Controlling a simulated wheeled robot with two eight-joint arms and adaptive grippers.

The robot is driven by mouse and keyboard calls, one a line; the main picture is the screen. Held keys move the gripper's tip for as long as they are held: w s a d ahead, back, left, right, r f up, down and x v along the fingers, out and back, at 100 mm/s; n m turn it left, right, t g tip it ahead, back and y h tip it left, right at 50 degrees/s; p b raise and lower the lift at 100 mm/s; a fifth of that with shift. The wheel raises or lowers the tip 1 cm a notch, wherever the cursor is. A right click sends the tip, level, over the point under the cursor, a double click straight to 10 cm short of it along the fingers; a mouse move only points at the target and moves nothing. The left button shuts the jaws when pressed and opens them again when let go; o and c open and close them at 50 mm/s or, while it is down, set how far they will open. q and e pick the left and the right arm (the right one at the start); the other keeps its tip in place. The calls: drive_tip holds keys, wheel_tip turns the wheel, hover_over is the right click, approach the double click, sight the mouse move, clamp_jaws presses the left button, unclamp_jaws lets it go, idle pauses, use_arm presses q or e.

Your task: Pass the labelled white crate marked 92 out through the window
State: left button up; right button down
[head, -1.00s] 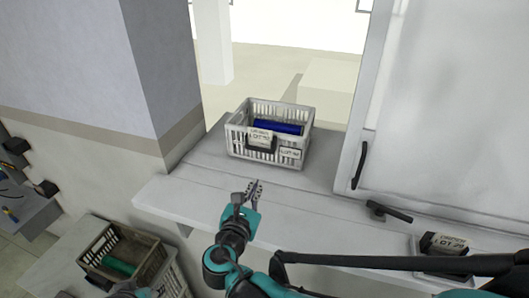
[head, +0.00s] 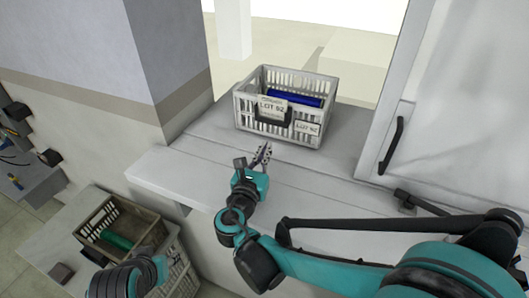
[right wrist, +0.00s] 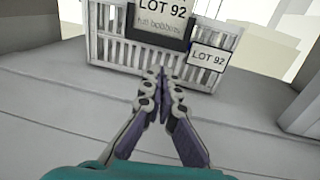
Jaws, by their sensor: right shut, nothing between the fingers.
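The white crate marked LOT 92 (head: 277,136) sits upright on the grey window ledge (head: 210,150), in the window opening. A blue bobbin (head: 296,99) lies inside it, and labels face me on its near side. In the right wrist view the crate (right wrist: 115,52) fills the top, with its LOT 92 tags readable. My right gripper (head: 264,153) is shut and empty, just in front of the crate's near wall; its fingertips (right wrist: 163,75) are close to the crate, and I cannot tell if they touch. My left arm shows at the bottom left, but its fingers are out of view.
A sliding window panel with a dark handle (head: 392,145) stands right of the crate. A grey wall corner (head: 170,60) bounds the opening on the left. A brownish crate (head: 90,222) with a green bobbin (head: 117,241) stands on a lower surface. The ledge left of the crate is clear.

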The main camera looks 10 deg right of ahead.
drive_tip(key=x, duration=1)
drive_tip(key=shift+w+d+f, duration=0.1)
drive_tip(key=shift+w+d, duration=0.05)
drive_tip(key=shift+w, duration=0.15)
drive_tip(key=shift+s, duration=0.1)
drive_tip(key=shift+b+x, duration=0.35)
drive_tip(key=shift+x, duration=1.1)
drive_tip(key=shift+s, duration=0.1)
